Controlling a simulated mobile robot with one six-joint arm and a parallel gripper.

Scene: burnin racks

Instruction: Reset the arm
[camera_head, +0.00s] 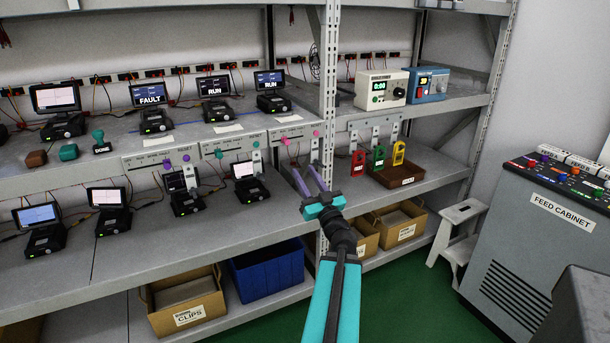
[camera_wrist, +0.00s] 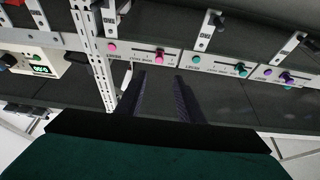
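My teal arm reaches up from the bottom of the head view. My gripper (camera_head: 306,170) has two purple fingers held apart with nothing between them. It is in front of the rack, near the upright post and below the panel strip (camera_head: 290,133) with pink knobs. In the wrist view my gripper (camera_wrist: 160,76) is open and empty, pointing toward the same strip (camera_wrist: 150,53). I cannot tell whether the fingertips touch anything.
Shelves hold several monitor units, one reading FAULT (camera_head: 152,97). A perforated post (camera_head: 328,80) stands close to my gripper. Red, green and yellow tags (camera_head: 378,158) hang to the right. Bins, including a blue one (camera_head: 268,272), sit low. A feed cabinet (camera_head: 540,225) stands right.

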